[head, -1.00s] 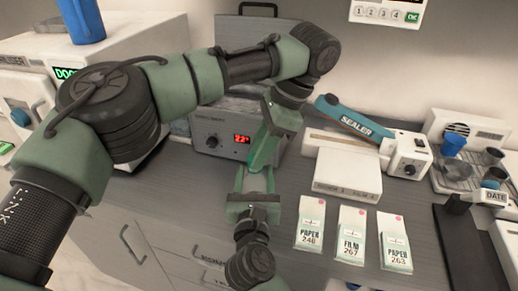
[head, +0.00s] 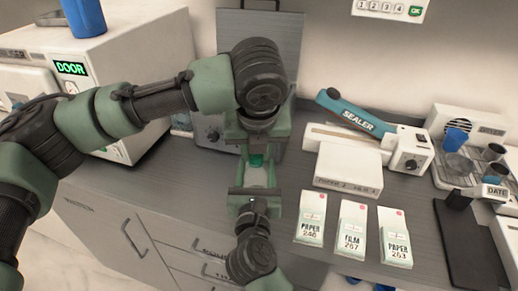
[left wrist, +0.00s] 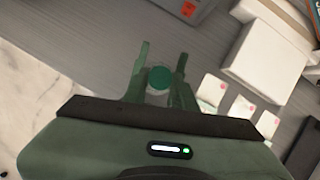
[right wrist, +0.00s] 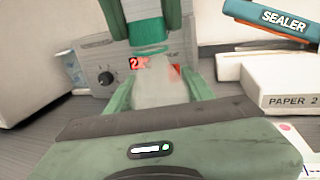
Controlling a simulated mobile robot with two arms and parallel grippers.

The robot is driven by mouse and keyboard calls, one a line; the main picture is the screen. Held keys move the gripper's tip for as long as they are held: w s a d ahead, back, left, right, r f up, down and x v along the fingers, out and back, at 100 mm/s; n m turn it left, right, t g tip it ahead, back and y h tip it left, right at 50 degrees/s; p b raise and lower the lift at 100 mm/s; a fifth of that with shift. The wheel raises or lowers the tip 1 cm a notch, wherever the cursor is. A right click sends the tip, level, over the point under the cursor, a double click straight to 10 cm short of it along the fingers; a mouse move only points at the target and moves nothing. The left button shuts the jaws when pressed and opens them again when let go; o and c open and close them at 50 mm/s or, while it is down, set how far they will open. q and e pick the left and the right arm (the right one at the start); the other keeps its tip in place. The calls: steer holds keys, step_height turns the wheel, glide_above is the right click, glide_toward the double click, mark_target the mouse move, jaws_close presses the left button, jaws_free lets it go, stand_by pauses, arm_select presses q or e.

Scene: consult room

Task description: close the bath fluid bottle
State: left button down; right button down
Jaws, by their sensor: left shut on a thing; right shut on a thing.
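The bath fluid bottle (head: 262,177) is translucent and upright, held above the counter by my right gripper (head: 257,188), which is shut on its body. The bottle also shows between the right fingers in the right wrist view (right wrist: 160,90). My left gripper (head: 257,153) comes down from above and is shut on the green cap (head: 256,161). The cap is at the bottle's mouth in the right wrist view (right wrist: 148,32) and between the left fingers in the left wrist view (left wrist: 160,78). I cannot tell whether it is fully seated.
A grey device with a red display (right wrist: 105,75) stands just behind the bottle. The blue-handled sealer (head: 350,117) and a white box (head: 349,167) are to the right. Several paper and film packs, including one marked film (head: 352,228), lie on the counter (head: 420,215) right of my grippers.

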arm_select(q)
steer(key=m, duration=0.1)
steer(key=m+h, duration=0.1)
steer(key=m, duration=0.2)
steer(key=shift+w+a+h, duration=0.1)
steer(key=shift+a+h, duration=0.2)
steer(key=shift+h, duration=0.1)
steer(key=m+h, duration=0.1)
steer(key=m, duration=0.2)
steer(key=m+g, duration=0.1)
steer(key=m, duration=0.2)
steer(key=shift+w+a+g+h, duration=0.1)
steer(key=shift+g+h, duration=0.2)
steer(key=shift+h, duration=0.1)
steer(key=c, duration=1.1)
jaws_free()
steer(key=shift+r, duration=2.25)
steer(key=shift+c, duration=0.5)
